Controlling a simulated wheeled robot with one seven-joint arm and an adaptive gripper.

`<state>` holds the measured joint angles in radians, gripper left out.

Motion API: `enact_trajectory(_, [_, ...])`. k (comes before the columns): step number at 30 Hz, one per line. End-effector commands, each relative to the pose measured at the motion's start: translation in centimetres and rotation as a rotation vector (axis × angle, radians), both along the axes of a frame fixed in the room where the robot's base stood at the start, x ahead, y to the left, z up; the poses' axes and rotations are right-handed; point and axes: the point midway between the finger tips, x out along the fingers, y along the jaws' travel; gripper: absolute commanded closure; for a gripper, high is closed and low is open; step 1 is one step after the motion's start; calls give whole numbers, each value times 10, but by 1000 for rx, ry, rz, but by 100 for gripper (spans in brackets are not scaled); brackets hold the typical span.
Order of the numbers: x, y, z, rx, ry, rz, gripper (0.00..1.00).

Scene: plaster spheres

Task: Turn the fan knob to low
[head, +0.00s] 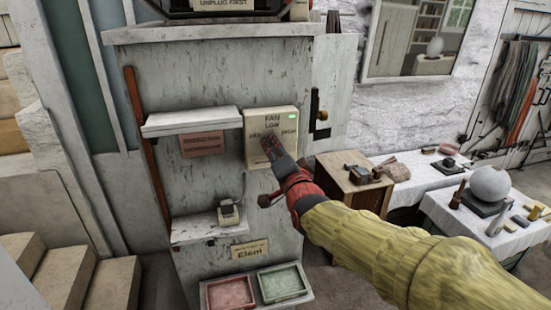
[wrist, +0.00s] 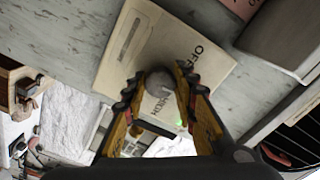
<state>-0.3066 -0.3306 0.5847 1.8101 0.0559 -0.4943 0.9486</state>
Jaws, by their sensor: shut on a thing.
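The cream fan panel (head: 256,122) is fixed to the grey cabinet front, with the words FAN, LOW and HIGH and a lit green light in the head view. In the wrist view the panel (wrist: 125,62) looks tilted, and OFF and HIGH can be read. The round grey fan knob (wrist: 158,84) sits between my fingers in the wrist view. In the head view my gripper (head: 268,140) covers it. My gripper is shut on the knob, one finger on each side. Which label the knob points to cannot be told.
A small white shelf (head: 192,122) juts out left of the panel. A lower shelf (head: 209,228) holds a small device. Red and green trays (head: 283,283) stand below. A wooden stand (head: 354,184) and cloth-covered tables with tools and a white sphere (head: 490,184) are at the right.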

Motion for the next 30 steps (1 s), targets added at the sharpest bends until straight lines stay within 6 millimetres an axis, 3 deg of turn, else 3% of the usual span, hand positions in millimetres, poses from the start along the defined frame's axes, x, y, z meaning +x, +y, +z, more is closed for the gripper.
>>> enact_trajectory(19, [0,0,1,48,12,0,98])
enact_trajectory(20, [0,0,1,48,12,0,71])
enact_trajectory(30, [0,0,0,47,14,0,54])
